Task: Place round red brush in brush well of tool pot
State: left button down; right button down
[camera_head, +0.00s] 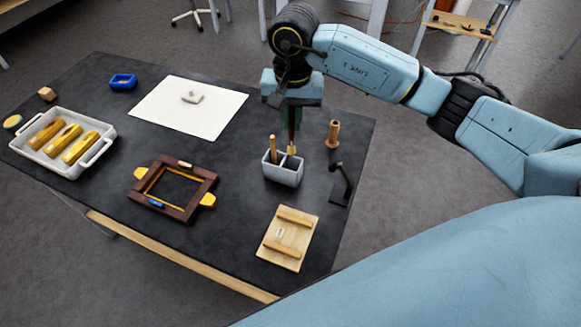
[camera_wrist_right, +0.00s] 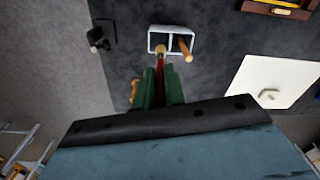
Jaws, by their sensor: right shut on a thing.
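The round red brush (camera_head: 291,126) is upright, bristles down, in my right gripper (camera_head: 291,112). In the right wrist view its red handle (camera_wrist_right: 160,76) sits between the green fingers of the right gripper (camera_wrist_right: 161,82), with the pale tip toward the pot. The grey tool pot (camera_head: 283,174) stands on the table below; it also shows in the right wrist view (camera_wrist_right: 152,41). One compartment holds a wooden-handled tool (camera_head: 273,146). The brush tip overlaps the other compartment; whether it is inside or just above the rim I cannot tell. My left gripper is out of view.
A wooden peg (camera_head: 333,132) and a black stand (camera_head: 342,185) are right of the pot. A wooden board (camera_head: 288,238) lies in front, a brown frame (camera_head: 193,209) to the left. A white sheet (camera_head: 165,115), blue dish (camera_head: 122,82) and white tray (camera_head: 80,170) are further left.

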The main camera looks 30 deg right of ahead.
aim_at(292, 149)
notch_tip(292, 149, down, 10)
jog(key=shift+r+p, duration=0.1)
jog(key=shift+p, duration=0.6)
jog(key=shift+w+f, duration=0.1)
jog(key=shift+f, duration=0.15)
jog(key=shift+f+b, duration=0.1)
jog(key=shift+b, duration=0.2)
jog(key=c, duration=1.5)
grip_release()
jog(key=shift+r, duration=0.2)
